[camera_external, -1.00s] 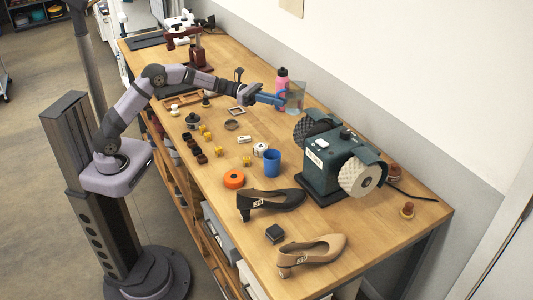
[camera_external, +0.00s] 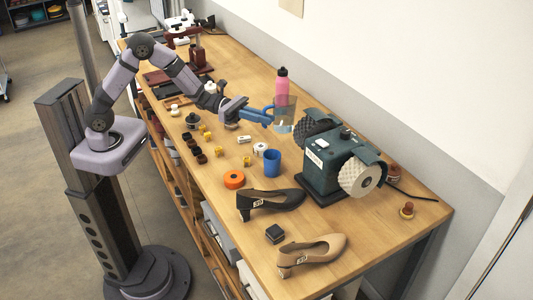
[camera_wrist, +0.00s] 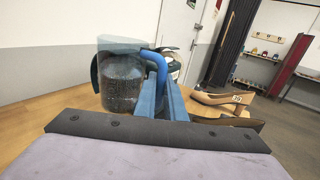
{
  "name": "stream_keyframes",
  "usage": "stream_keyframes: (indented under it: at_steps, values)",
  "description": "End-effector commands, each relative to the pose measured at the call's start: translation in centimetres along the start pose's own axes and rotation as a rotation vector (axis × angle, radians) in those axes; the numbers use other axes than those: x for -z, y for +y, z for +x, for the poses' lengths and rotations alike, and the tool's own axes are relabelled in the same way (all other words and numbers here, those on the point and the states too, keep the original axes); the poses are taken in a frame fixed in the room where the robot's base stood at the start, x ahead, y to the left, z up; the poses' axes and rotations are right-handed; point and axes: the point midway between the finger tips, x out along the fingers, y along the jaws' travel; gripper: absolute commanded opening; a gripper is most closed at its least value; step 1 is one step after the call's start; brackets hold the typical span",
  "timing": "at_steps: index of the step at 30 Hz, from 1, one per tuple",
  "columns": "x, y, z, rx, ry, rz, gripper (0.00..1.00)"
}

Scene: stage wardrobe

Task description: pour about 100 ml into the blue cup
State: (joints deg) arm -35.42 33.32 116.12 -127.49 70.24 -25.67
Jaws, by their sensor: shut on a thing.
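The blue cup (camera_external: 272,163) stands upright on the wooden bench, left of the green bench grinder; it does not show in the wrist view. My gripper (camera_external: 268,115) is shut on the blue handle of a clear jug (camera_external: 285,117). In the wrist view the jug (camera_wrist: 119,47) looks upright, with liquid in its lower part and the handle (camera_wrist: 153,58) between my fingers (camera_wrist: 163,95). The jug is up and back from the cup, apart from it. I cannot see into the cup.
The bench grinder (camera_external: 330,160) with its wheels stands close right of the cup. A pink bottle (camera_external: 281,88) stands behind the jug.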

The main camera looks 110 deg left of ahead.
Motion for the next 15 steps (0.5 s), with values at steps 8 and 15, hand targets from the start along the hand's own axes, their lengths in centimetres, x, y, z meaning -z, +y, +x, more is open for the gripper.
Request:
stream_keyframes:
  at_steps: [8,15]
  values:
    - [2.4,-8.6,-0.9,-0.007,0.004,-0.006,0.00]
    - [4.5,-14.4,-3.9,-0.048,0.004,-0.001,0.00]
